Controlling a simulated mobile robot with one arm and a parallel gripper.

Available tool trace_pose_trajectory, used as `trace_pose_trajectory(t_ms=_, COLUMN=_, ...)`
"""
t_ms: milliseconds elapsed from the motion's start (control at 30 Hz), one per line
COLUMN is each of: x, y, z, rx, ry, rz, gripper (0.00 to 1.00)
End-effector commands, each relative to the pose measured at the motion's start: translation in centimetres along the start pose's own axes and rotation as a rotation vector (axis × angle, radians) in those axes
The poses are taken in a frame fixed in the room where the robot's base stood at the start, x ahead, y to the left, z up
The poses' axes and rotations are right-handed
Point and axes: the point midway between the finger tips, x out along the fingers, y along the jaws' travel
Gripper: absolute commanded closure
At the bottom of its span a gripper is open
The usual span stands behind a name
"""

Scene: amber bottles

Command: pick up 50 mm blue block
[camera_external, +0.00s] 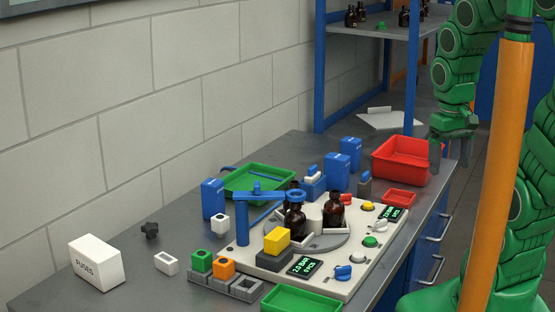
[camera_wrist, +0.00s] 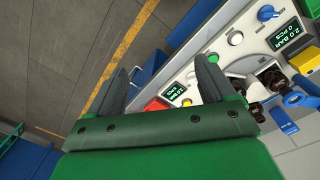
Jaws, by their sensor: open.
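Several blue box-shaped things stand on the grey bench in the external view: one at the left of the green tray (camera_external: 213,199), and two at the back, a nearer one (camera_external: 338,171) and a farther one (camera_external: 351,151). I cannot tell which, if any, is the 50 mm blue block. My gripper (camera_external: 445,150) hangs at the bench's far right end, right of the red bin (camera_external: 400,160). In the wrist view my gripper (camera_wrist: 160,72) has its two fingers apart, with nothing seen between them. No clear blue block lies between the fingers there.
A white fixture plate (camera_external: 335,280) with amber bottles (camera_external: 334,210), buttons and a blue swing arm (camera_external: 262,194) fills the bench middle. A white fuses box (camera_external: 97,262) is at the left. A blue-framed shelf (camera_external: 370,28) rises behind.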

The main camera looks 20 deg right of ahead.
Motion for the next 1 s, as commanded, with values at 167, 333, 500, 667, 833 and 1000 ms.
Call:
trace_pose_trajectory(t_ms=167, x=0.7, y=-0.6, z=-7.2, rx=-0.065, ry=0.13, rz=0.03, gripper=0.17)
trace_pose_trajectory(t_ms=333, x=1.3, y=-2.1, z=-13.7, rx=-0.131, ry=0.257, rz=0.041, gripper=0.17)
trace_pose_trajectory(t_ms=500, x=1.9, y=-4.7, z=-19.8, rx=-0.204, ry=0.383, rz=0.034, gripper=0.17)
trace_pose_trajectory(t_ms=667, x=2.3, y=-7.8, z=-25.2, rx=-0.273, ry=0.501, rz=0.011, gripper=0.17)
trace_pose_trajectory(t_ms=833, x=2.9, y=-12.1, z=-30.1, rx=-0.351, ry=0.622, rz=-0.031, gripper=0.17)
trace_pose_trajectory(t_ms=1000, x=3.6, y=-17.1, z=-34.2, rx=-0.431, ry=0.737, rz=-0.091, gripper=0.17)
